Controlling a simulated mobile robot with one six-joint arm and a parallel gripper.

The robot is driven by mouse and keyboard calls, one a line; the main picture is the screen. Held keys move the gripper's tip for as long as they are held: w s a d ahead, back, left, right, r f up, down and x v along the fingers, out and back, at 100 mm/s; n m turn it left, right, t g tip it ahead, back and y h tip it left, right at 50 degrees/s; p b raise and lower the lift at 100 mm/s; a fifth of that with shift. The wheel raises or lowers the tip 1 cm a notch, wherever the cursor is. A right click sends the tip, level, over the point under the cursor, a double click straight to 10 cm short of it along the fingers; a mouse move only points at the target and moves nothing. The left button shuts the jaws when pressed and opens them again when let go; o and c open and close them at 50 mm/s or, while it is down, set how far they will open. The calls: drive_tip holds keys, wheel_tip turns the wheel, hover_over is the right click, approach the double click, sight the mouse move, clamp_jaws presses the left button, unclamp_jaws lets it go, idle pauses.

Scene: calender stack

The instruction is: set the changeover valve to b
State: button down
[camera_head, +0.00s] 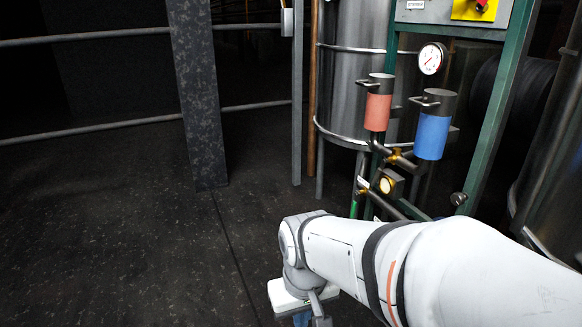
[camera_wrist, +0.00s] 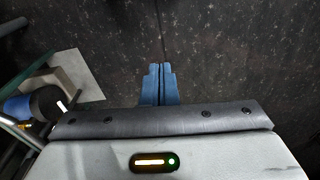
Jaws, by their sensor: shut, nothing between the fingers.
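The changeover valve is probably the brass fitting (camera_head: 401,160) on the pipework between a red canister (camera_head: 378,102) and a blue canister (camera_head: 433,124) in the head view. Its lever position is too small to tell. My gripper (camera_wrist: 160,68) shows two blue fingers close together in the wrist view, shut and empty, above the dark floor. In the head view my gripper is mostly hidden at the bottom edge, below and left of the canisters and well apart from them.
A green frame (camera_head: 497,110) carries the pipework and a pressure gauge (camera_head: 431,58). A steel tank (camera_head: 345,75) stands behind it. A grey post (camera_head: 197,95) and railings (camera_head: 90,37) stand left. The floor (camera_head: 110,235) at left is clear.

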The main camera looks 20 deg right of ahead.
drive_tip(key=w+d+r+m+t+h+p, duration=0.1)
drive_tip(key=w+d+m+t+p, duration=0.15)
drive_tip(key=w+d, duration=0.55)
drive_tip(key=w+d+m+t+h+p, duration=0.1)
drive_tip(key=w+d+m+t+p, duration=0.2)
drive_tip(key=w, duration=0.8)
drive_tip(key=m+t+p, duration=0.8)
drive_tip(key=m+t, duration=0.3)
approach(376, 180)
drive_tip(key=a+f, duration=0.3)
drive_tip(key=s+d+f+m+t, duration=0.2)
drive_tip(key=s+m+t, duration=0.15)
drive_tip(key=s, duration=0.25)
drive_tip(key=shift+h, duration=0.3)
drive_tip(key=b+x, duration=0.2)
drive_tip(key=x, duration=1.1)
drive_tip(key=shift+w+d+r, duration=0.1)
drive_tip(key=shift+w+d, duration=0.1)
drive_tip(key=shift+w, duration=0.05)
